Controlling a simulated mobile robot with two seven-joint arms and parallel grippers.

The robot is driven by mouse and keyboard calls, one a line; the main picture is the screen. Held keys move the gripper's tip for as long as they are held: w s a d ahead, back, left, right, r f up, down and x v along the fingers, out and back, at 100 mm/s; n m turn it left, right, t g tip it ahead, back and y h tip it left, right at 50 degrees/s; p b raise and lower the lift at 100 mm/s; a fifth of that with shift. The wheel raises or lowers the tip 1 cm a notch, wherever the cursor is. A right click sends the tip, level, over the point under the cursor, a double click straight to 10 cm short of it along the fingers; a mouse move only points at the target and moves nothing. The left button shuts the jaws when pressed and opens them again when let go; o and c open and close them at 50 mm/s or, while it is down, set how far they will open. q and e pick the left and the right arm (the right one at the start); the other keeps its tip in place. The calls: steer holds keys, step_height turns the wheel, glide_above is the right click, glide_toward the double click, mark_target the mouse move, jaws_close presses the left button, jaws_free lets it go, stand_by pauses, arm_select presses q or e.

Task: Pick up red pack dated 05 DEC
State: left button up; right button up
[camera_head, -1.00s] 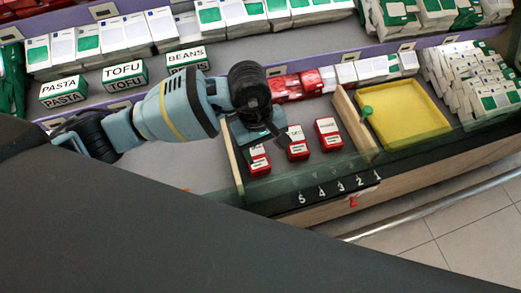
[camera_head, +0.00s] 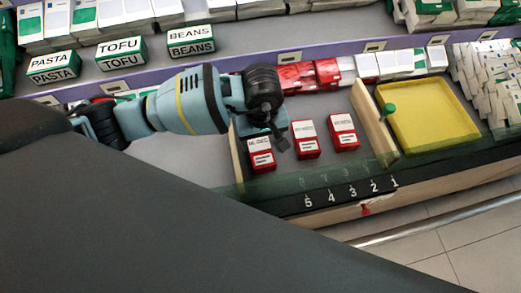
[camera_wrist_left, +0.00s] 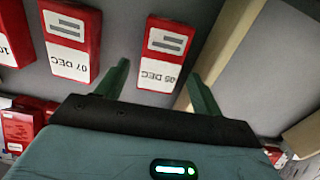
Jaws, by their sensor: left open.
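Three red packs with white labels stand in a row in a wood-sided bin. The pack dated 05 DEC (camera_wrist_left: 162,55) shows in the left wrist view beside a wooden divider (camera_wrist_left: 225,45); it appears to be the leftmost pack (camera_head: 261,153) in the head view. The 07 DEC pack (camera_wrist_left: 70,40) is left of it in the wrist view. My left gripper (camera_wrist_left: 158,75) is open, its fingers on either side of the 05 DEC pack's labelled end in the picture. I cannot tell whether they touch it. My right gripper is not in view.
A third red pack (camera_wrist_left: 12,35) is cut off at the wrist view's left edge. More red packs (camera_head: 308,74) lie behind the bin. A yellow tray (camera_head: 425,112) is at the right, past another divider (camera_head: 372,120). PASTA (camera_head: 52,66), TOFU (camera_head: 121,49) and BEANS (camera_head: 191,41) boxes stand behind.

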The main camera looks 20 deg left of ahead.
mark_target(260, 149)
arm_select(q)
steer(key=shift+a+f, duration=0.15)
steer(key=shift+f, duration=2.45)
steer(key=c, duration=0.8)
steer(key=shift+c, duration=0.2)
steer(key=shift+r, duration=0.1)
step_height(260, 149, up, 10)
steer(key=shift+p, duration=0.35)
